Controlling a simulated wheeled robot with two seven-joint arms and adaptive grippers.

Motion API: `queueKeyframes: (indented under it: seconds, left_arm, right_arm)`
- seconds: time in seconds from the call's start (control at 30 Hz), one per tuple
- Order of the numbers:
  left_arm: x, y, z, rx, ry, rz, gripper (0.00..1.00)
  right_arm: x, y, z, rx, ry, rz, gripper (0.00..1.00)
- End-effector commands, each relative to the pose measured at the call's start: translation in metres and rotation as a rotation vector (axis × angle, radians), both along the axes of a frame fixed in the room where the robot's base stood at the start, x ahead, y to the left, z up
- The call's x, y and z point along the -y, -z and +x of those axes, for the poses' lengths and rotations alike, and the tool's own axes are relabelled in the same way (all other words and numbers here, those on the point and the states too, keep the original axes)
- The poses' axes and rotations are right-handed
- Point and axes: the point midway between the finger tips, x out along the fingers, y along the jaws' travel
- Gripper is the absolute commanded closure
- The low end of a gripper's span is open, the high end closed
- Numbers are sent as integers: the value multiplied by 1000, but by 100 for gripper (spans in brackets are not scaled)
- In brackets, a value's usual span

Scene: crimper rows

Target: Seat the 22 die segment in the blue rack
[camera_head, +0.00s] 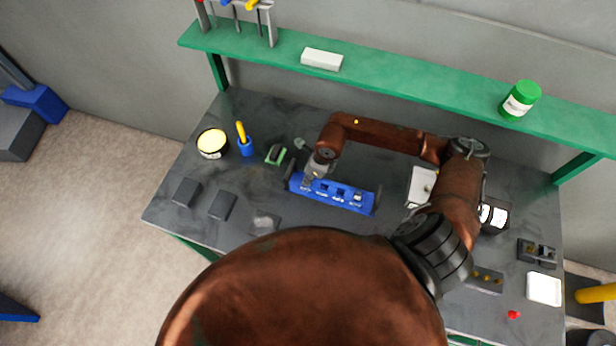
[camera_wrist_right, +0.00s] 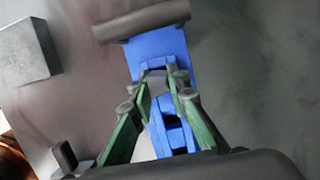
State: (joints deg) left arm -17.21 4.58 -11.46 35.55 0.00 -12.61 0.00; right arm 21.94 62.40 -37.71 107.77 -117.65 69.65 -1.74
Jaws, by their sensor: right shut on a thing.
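The blue rack (camera_head: 362,208) lies on the dark bench, with a row of slots and pale markings too small to read. A light piece shows near its right end. My right gripper (camera_head: 308,184) is over the rack's left end, pointing down. In the right wrist view, the green-sided fingers (camera_wrist_right: 161,82) are close around a small piece just above or in the blue rack (camera_wrist_right: 160,45). The held piece is mostly hidden, and I cannot read a number on it or tell whether it touches the rack. My left gripper is not in view.
A yellow-topped round tin (camera_head: 212,142), a blue cup (camera_head: 246,148) and a green-and-dark item (camera_head: 276,154) stand left of the rack. Dark blocks (camera_head: 222,205) lie at front left. A green shelf (camera_head: 420,82) runs along the back. My right arm covers part of the bench.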

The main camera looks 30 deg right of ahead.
Motion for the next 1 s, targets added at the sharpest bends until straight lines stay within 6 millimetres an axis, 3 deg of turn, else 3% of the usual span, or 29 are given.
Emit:
queueKeyframes:
  seconds: [0.2,0.23,0.5,0.83,1.0]
  left_arm:
    - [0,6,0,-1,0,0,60]
    - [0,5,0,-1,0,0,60]
    - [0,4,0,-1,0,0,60]
    - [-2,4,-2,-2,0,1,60]
    - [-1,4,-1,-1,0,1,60]
  right_arm:
    - [0,6,0,1,0,1,100]
    - [0,5,0,1,0,1,83]
    - [0,5,0,0,0,0,64]
    - [0,4,0,-1,0,-1,64]
    - [3,-11,-3,1,0,-2,64]
